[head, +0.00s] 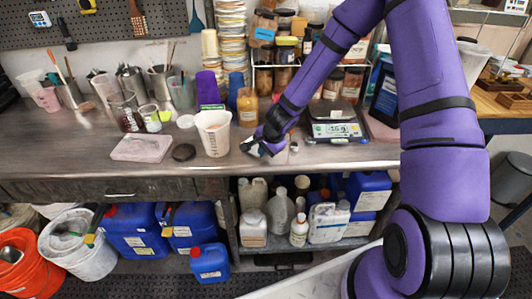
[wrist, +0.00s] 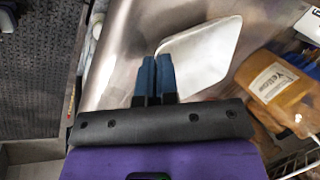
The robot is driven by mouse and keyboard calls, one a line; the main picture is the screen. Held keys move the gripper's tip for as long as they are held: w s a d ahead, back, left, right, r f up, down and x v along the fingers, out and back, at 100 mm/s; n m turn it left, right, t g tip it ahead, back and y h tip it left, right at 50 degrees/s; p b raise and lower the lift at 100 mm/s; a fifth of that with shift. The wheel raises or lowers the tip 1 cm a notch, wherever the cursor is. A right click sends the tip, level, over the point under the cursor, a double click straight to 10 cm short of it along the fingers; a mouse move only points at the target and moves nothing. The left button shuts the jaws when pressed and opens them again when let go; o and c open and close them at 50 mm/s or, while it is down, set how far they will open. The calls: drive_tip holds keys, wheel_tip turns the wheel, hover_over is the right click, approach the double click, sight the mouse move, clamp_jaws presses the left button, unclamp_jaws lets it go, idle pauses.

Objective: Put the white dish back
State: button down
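The white dish (wrist: 210,50) is a shallow, pale, four-cornered dish in the wrist view, just beyond and to the right of my fingertips. My gripper (wrist: 153,68) has its two blue fingers nearly together, with the dish's near edge between them. In the head view my gripper (head: 262,146) is low over the front of the steel bench, left of the scale. Only a small white part of the dish (head: 273,148) shows there, mostly hidden by the gripper. I cannot tell whether the dish touches the bench.
A digital scale (head: 336,129) stands to the right on the steel bench (head: 90,170). A white measuring bucket (head: 213,133) and an amber jar (head: 247,107) stand left of and behind the gripper. A black lid (head: 184,152) lies further left. Jars and stacked tubs fill the back.

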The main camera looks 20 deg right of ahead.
drive_tip(key=shift+f, duration=0.25)
drive_tip(key=shift+f, duration=0.15)
drive_tip(key=c, duration=1.4)
unclamp_jaws()
